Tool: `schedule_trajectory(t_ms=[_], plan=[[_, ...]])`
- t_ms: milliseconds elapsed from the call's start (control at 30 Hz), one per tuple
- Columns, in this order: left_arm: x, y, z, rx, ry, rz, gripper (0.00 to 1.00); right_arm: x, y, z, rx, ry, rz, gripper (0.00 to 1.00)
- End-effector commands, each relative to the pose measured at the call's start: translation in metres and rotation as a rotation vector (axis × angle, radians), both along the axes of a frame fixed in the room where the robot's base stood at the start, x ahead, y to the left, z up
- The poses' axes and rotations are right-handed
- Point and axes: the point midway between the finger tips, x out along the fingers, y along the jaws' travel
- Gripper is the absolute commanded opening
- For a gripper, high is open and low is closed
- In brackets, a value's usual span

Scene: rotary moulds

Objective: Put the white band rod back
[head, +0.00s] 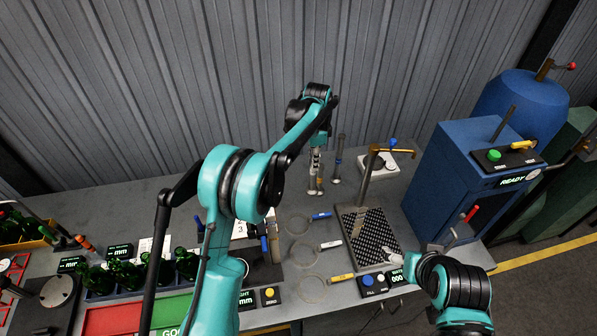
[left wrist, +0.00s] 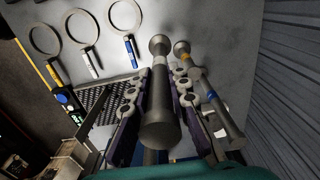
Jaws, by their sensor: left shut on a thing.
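My left gripper (head: 317,146) reaches down at the back of the bench. In the left wrist view its fingers (left wrist: 159,105) are shut on a grey metal rod (left wrist: 160,122) with knobbed ends and a pale band near its far end, likely the white band rod. In the head view the held rod (head: 313,164) hangs upright below the gripper; whether its foot touches anything is unclear. A blue band rod (head: 338,160) stands just to its right. A yellow band rod (left wrist: 182,50) is close beside the held rod.
Rings with blue (head: 321,215), white (head: 331,244) and yellow (head: 341,278) handles lie in front of the rods. A perforated black plate (head: 372,238) with a brass post stands to the right. A blue machine (head: 455,180) bounds the right side. Green bottles (head: 125,272) stand at left.

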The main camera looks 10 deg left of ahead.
Motion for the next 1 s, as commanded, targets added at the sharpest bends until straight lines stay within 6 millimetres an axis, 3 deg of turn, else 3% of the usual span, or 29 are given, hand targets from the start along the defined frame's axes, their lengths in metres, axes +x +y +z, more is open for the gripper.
schedule_trajectory(t_ms=[100,333,467,733,1000], plan=[[0.014,0.026,-0.017,0.000,0.000,0.003,0.00,0.000,0.000,0.001,0.000,0.000,0.000,0.79],[0.029,0.055,-0.037,0.000,0.000,0.001,0.00,0.000,0.000,0.003,0.000,0.000,0.000,0.79],[0.031,0.058,-0.042,0.000,0.000,-0.001,0.00,0.000,0.000,0.003,0.000,0.000,0.000,0.79],[0.031,0.058,-0.077,0.000,0.000,-0.001,0.00,0.000,0.000,0.003,0.000,0.000,0.000,0.79],[0.031,0.058,-0.080,0.000,0.000,-0.001,0.00,0.000,0.000,0.003,0.000,0.000,0.000,0.79]])
